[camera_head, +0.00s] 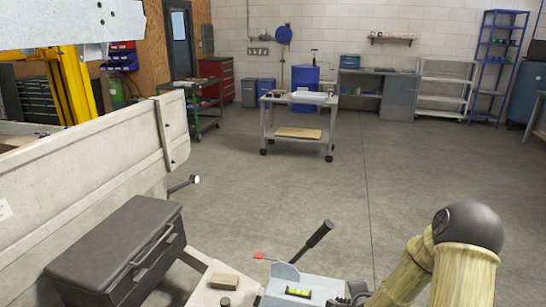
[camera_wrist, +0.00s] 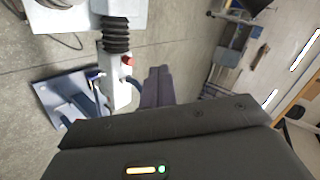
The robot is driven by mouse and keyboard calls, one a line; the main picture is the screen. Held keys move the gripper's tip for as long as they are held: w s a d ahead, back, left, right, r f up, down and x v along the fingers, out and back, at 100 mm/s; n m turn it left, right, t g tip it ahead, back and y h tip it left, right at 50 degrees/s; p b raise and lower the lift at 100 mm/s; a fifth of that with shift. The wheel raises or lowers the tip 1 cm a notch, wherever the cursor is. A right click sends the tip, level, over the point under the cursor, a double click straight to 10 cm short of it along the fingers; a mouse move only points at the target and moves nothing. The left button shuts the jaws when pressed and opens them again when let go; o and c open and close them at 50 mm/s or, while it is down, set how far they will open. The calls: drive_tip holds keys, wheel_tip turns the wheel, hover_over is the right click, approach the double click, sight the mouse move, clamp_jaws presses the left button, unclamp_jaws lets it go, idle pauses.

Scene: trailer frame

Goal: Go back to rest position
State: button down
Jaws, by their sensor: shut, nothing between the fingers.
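My gripper (camera_wrist: 158,72) shows in the wrist view as two dark fingers close together, shut and empty. They point out over the concrete floor and hold no object. In the head view my arm rises at the lower right; the gripper cannot be made out there. Beyond and left of the fingers in the wrist view is a grey coupling part with black bellows (camera_wrist: 116,35) and a red knob (camera_wrist: 127,61). I cannot tell whether the fingers touch anything, but they look clear.
A trailer side wall (camera_head: 80,180) and a dark toolbox (camera_head: 120,250) stand at left. A black-gripped lever (camera_head: 318,236) and a spirit level (camera_head: 298,292) are near the front middle. A wheeled cart (camera_head: 297,108) stands farther back. The floor between is free.

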drive_tip(key=s+a+r+n+g+y, duration=0.1)
drive_tip(key=s+a+r+n+g, duration=0.35)
drive_tip(key=s+r+n, duration=0.45)
drive_tip(key=s+a+r+n+g+y, duration=0.1)
drive_tip(key=s+a+r+n+g, duration=0.3)
drive_tip(key=s+n, duration=0.55)
wheel_tip(320, 180, up, 17)
drive_tip(key=s+a+m+p, duration=0.1)
drive_tip(key=s+m+p, duration=0.1)
drive_tip(key=p, duration=1.5)
drive_tip(key=shift+s+t, duration=0.3)
drive_tip(key=shift+t, duration=0.05)
drive_tip(key=shift+r, duration=0.1)
